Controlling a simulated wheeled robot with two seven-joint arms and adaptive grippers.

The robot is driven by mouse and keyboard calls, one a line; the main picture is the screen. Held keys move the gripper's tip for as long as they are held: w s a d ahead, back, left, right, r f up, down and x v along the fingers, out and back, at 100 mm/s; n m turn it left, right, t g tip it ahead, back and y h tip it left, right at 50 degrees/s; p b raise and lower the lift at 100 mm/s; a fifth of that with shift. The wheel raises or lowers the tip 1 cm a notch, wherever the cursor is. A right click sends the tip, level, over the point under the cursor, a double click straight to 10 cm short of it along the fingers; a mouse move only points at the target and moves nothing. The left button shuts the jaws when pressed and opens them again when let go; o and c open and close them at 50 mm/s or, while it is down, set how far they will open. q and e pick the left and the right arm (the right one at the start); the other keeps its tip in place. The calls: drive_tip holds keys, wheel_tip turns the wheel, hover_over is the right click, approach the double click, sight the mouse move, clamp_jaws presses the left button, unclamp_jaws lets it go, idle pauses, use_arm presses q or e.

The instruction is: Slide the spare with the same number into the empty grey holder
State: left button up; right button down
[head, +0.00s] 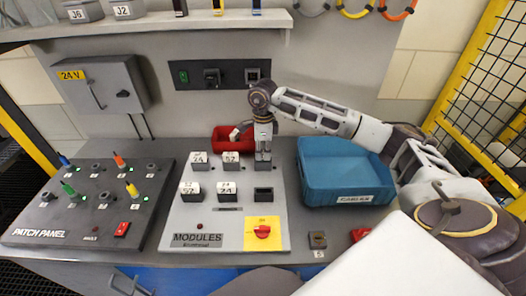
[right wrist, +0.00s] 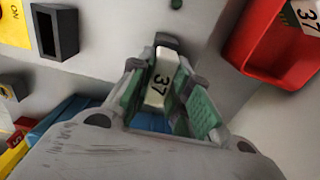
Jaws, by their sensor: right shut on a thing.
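My right gripper (head: 263,160) is over the upper right place of the MODULES panel (head: 180,222). In the right wrist view it (right wrist: 166,68) is shut on a white module (right wrist: 158,90) marked 37. I cannot tell whether this module touches the panel. The empty grey holder (head: 263,194) is in the lower right place, below the gripper; it also shows in the right wrist view (right wrist: 54,32). Another module marked 37 (right wrist: 308,14) is in the red bin (right wrist: 262,68), beside the gripper. My left gripper is out of view.
Several white numbered modules sit in the panel's other places. The red bin (head: 221,139) is behind the panel, and a blue bin (head: 345,180) is to its right. A yellow plate with a red knob (head: 262,232) is at the panel's front. The patch panel (head: 90,200) is left.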

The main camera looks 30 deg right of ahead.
sight(263, 151)
drive_tip(key=shift+f+b, duration=0.4)
drive_tip(key=shift+f, duration=0.3)
drive_tip(key=c, duration=1.3)
unclamp_jaws()
drive_tip(key=shift+o, duration=0.2)
drive_tip(key=shift+r, duration=0.2)
wheel_tip(263, 151, up, 12)
drive_tip(key=shift+f, duration=0.15)
idle(0.4)
